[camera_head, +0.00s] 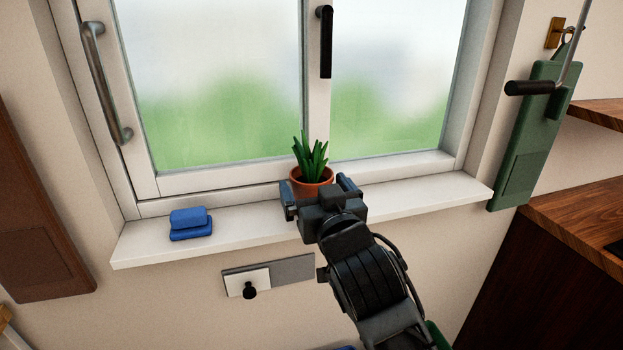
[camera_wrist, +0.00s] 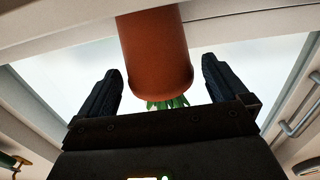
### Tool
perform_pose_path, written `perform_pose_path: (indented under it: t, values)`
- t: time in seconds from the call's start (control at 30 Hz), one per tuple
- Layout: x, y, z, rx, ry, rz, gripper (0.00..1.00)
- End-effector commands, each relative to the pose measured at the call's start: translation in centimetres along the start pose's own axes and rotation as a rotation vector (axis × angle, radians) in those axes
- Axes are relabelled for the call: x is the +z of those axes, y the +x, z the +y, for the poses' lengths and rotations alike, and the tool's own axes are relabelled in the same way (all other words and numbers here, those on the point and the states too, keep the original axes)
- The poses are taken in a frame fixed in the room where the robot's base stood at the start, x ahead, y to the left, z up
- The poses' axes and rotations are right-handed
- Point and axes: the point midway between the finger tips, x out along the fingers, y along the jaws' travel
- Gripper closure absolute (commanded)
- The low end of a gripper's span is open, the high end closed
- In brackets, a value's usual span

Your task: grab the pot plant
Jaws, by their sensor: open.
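The pot plant (camera_head: 311,160) has spiky green leaves in a terracotta pot and stands upright on the white windowsill (camera_head: 420,193). In the wrist view the picture is turned over, and the pot (camera_wrist: 155,50) hangs from the top with its leaves below the rim. My gripper (camera_head: 318,190) is open in front of the pot, with one dark finger on each side. In the wrist view the fingers of my gripper (camera_wrist: 162,68) show gaps to the pot on both sides. My gripper hides the lower front of the pot in the head view.
The closed window (camera_head: 220,100) is just behind the plant. A grey and white plate with a black knob (camera_head: 250,291) is on the wall below. A green board (camera_head: 527,140) hangs at right.

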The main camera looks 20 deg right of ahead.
Motion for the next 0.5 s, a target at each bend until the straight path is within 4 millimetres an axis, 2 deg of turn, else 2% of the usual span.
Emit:
perform_pose_path:
  t: [0.1, 0.2, 0.5]
  values:
    - [-0.2, 1.8, 0.2, 0.001, 0.000, 0.000, 0.00]
    - [-0.2, 2.7, 0.1, 0.000, 0.001, 0.001, 0.00]
    - [0.0, 3.0, 0.1, -0.001, 0.000, 0.000, 0.01]
